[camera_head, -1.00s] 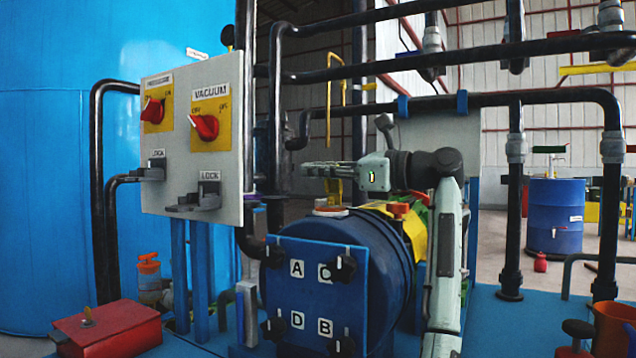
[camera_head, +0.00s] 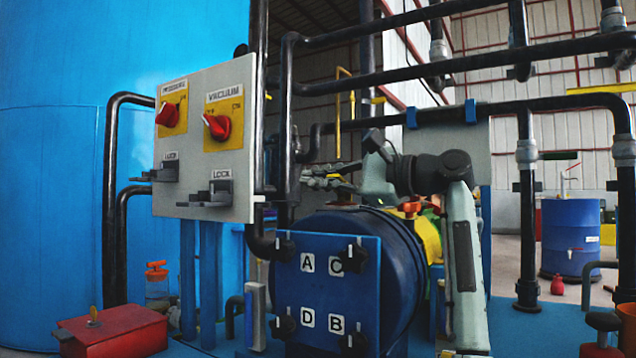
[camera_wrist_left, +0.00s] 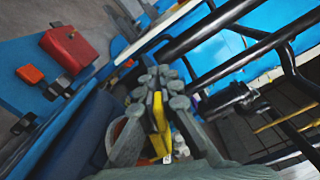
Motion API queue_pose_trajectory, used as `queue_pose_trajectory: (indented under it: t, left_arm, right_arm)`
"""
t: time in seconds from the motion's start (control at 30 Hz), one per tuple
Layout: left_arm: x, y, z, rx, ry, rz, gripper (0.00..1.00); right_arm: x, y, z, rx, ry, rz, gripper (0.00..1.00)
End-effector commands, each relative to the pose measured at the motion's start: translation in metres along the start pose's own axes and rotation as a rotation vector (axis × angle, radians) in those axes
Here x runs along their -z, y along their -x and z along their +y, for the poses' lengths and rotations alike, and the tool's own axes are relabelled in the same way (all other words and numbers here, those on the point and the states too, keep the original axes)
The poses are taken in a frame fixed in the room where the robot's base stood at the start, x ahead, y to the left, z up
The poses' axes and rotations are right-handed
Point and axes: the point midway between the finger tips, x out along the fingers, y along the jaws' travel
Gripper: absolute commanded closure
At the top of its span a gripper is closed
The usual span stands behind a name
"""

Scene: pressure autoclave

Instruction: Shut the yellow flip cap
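The yellow flip cap (camera_wrist_left: 159,118) shows in the left wrist view as a narrow yellow piece, seen nearly edge-on and standing up between my fingers. My left gripper (camera_wrist_left: 160,82) has its fingers drawn close together on both sides of it; exact contact is hard to see. An orange-red ring (camera_wrist_left: 117,128) shows beside the left finger. In the head view my left gripper (camera_head: 322,178) reaches left over the top of the dark blue vessel (camera_head: 392,245), and the fingers mostly hide the cap there. My right gripper is not in view.
A panel with red knobs (camera_head: 205,140) and lock latches stands left of the gripper. Black pipes (camera_head: 460,62) run above and behind. A blue front plate (camera_head: 325,290) lettered A to D faces me. A red box (camera_head: 112,332) lies lower left.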

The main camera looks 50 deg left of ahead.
Motion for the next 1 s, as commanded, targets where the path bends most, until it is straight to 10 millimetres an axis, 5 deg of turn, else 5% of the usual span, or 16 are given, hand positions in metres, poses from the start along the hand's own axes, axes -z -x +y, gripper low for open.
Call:
queue_pose_trajectory:
  t: [0.4, 1.0]
  left_arm:
    - [0.000, 0.001, 0.011, 0.001, 0.241, 0.000, 1.00]
    - [0.001, 0.001, 0.013, 0.001, 0.297, 0.000, 1.00]
  right_arm:
    - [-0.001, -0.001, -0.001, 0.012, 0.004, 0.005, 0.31]
    - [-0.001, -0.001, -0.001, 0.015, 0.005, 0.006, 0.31]
